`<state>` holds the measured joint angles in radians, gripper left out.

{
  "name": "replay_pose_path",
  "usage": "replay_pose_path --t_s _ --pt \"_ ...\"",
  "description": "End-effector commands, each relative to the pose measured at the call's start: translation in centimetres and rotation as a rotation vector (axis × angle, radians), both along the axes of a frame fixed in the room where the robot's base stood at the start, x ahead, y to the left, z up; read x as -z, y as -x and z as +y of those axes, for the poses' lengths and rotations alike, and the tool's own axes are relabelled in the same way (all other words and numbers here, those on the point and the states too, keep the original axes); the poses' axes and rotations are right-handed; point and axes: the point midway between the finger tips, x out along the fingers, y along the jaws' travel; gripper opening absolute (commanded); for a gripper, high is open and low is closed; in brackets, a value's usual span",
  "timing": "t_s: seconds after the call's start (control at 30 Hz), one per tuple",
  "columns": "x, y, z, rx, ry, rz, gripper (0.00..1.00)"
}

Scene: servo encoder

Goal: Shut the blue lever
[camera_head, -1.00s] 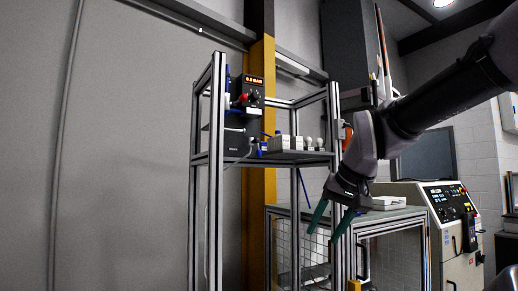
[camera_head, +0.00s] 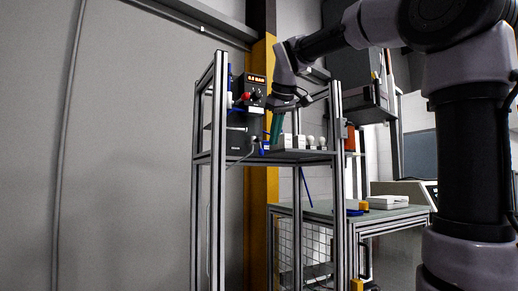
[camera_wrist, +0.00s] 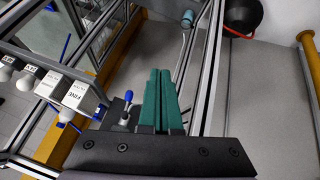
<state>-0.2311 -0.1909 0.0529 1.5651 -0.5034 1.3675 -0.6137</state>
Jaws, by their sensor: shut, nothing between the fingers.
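In the wrist view, a small metal fitting with a blue tip (camera_wrist: 128,96) stands just left of my green fingers, apart from them. In the head view, a small blue part (camera_head: 262,147) sits by the black box at the shelf's left. I cannot tell which of these is the blue lever. My gripper (camera_head: 275,128) is over the shelf, right of the gauge box, fingers pointing down. In the wrist view, its fingers (camera_wrist: 163,100) are together and empty.
A black gauge box (camera_head: 252,90) with a red knob stands on the metal frame (camera_head: 217,170). White blocks (camera_head: 291,141) and bulb-shaped pieces (camera_head: 316,141) line the shelf to the right. A green-topped bench (camera_head: 345,212) stands below. A cable hangs at the shelf's left.

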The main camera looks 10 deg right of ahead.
Motion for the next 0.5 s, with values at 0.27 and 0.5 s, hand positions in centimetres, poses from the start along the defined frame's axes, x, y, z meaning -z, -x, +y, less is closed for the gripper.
replay_pose_path --t_s 0.27,0.5 --pt "-4.8 -5.5 3.8 -0.159 0.161 -0.042 0.0" --pt "-5.7 -6.4 4.5 -0.187 0.195 -0.051 0.0"
